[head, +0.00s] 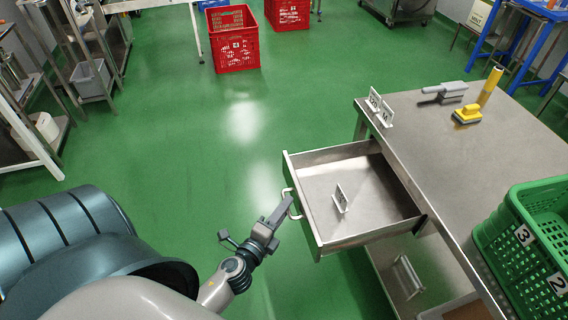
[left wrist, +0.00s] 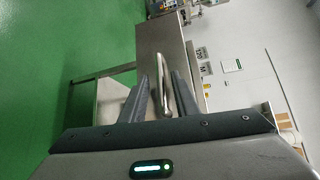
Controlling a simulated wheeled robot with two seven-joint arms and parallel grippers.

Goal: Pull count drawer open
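The count drawer (head: 333,243) is a metal drawer pulled well out from the left side of the steel table. It holds a small white card (head: 340,198) standing on its floor. A curved metal handle (head: 295,212) is on its front. My left gripper (head: 285,208) is at this handle. In the left wrist view, the gripper's two dark fingers (left wrist: 162,90) stand apart with a shiny metal handle bar (left wrist: 160,75) between them, nearer the right finger. A gap shows on the bar's left side. My right gripper is not in view.
The steel table (head: 455,150) carries small label stands (head: 380,108), a yellow-based tool (head: 467,114), a grey tool (head: 445,92) and green crates (head: 515,235). Red crates (head: 234,40) stand on the floor at the back. Green floor left of the drawer is clear.

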